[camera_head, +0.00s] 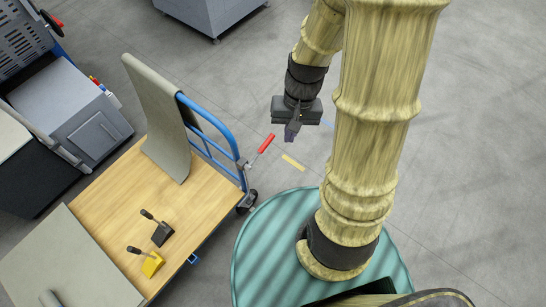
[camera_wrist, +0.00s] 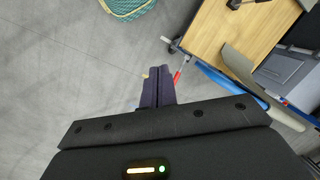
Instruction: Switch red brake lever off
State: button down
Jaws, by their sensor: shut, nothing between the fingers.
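The red brake lever (camera_head: 266,143) sticks out from the cart on a thin metal arm, beside the blue tube handle (camera_head: 213,127). In the wrist view the red lever (camera_wrist: 177,77) shows just right of the fingertips. My gripper (camera_head: 291,136) is in the air to the right of the lever in the head view, apart from it. Its dark fingers are shut together and empty, as the wrist view (camera_wrist: 157,72) also shows.
The cart's wooden deck (camera_head: 205,200) carries a black stamp-like tool (camera_head: 162,234) and a yellow one (camera_head: 152,264). A grey sheet (camera_head: 160,115) drapes near the handle. A small yellow strip (camera_head: 293,162) lies below my gripper. Grey floor is open to the right.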

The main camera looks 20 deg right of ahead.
notch_tip(320, 180, down, 21)
jog(key=a+m+g+y+b, duration=0.2)
jog(key=m+g+y+b, duration=0.3)
jog(key=b, duration=0.8)
jog(key=m+t+y+b, duration=1.1)
jog(key=m+t+b, duration=0.5)
jog(key=t+b, duration=1.05)
send_near(261, 151)
jog(key=d+f+g+b, duration=0.3)
jog(key=d+f, duration=0.3)
jog(key=d, duration=0.2)
jog(key=shift+w+r, duration=0.1)
jog(key=shift+w, duration=0.15)
jog(key=shift+w+a, duration=0.1)
jog(key=s+r+b+x, duration=0.1)
jog(key=r+b+x, duration=0.1)
jog(key=x, duration=1)
jog(key=shift+s+r+b, duration=0.15)
jog(key=shift+r+b, duration=0.1)
jog(key=shift+b, duration=0.45)
